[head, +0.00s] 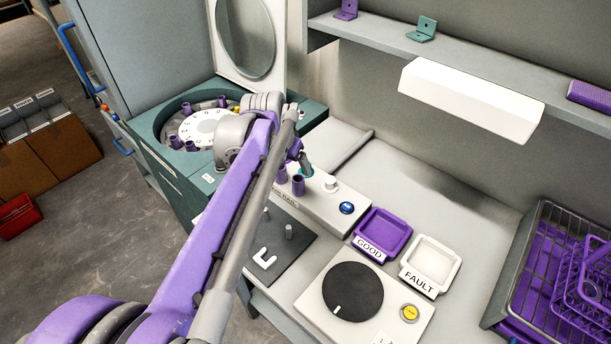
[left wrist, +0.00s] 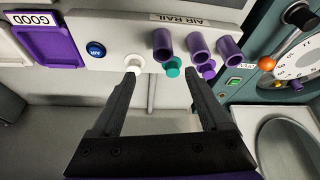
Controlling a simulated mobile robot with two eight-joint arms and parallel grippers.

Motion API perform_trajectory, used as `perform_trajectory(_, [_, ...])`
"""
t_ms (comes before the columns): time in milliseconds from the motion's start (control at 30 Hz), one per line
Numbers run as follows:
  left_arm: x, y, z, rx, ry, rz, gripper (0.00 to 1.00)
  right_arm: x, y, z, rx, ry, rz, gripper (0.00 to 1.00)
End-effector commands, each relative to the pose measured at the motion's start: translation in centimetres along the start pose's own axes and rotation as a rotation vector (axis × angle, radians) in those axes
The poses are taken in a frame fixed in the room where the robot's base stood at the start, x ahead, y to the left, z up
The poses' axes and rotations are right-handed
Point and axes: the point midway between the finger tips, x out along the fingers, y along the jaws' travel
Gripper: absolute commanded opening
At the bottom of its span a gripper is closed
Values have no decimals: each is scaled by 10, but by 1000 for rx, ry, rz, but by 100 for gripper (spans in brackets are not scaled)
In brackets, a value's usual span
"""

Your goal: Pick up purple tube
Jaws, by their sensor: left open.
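Several purple tubes are in view. In the left wrist view, three stand in a row on the white air rail (left wrist: 120,52): one tube (left wrist: 164,46), a middle tube (left wrist: 198,48) and another (left wrist: 229,50) beyond it. In the head view, two rail tubes show clearly, one tube (head: 298,186) and another (head: 282,174). Other purple tubes (head: 190,145) stand around the white dial in the round tank. My left gripper (left wrist: 162,76) is open and empty, its fingertips close to the rail with tubes between and beyond them. It also shows small in the head view (head: 304,162). My right gripper is out of view.
A white knob (head: 330,184) and a blue button (head: 347,208) sit on the rail. A purple GOOD tray (head: 382,235), a white FAULT tray (head: 431,263) and a black turntable (head: 352,291) are in front. A wire basket (head: 520,262) stands right. The counter behind the trays is clear.

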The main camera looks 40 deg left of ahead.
Motion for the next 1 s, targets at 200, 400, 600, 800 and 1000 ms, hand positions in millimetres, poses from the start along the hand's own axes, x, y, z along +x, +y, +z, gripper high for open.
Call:
perform_trajectory(200, [37,0,1,2,-1,1,79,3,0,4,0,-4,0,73])
perform_trajectory(400, [51,-1,0,0,0,1,79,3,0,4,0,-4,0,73])
perform_trajectory(600, [79,-8,0,0,0,1,79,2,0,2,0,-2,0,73])
perform_trajectory(800, [98,-7,1,1,0,1,79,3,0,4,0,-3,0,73])
perform_trajectory(1000, [98,-7,1,0,0,1,79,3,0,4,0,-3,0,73])
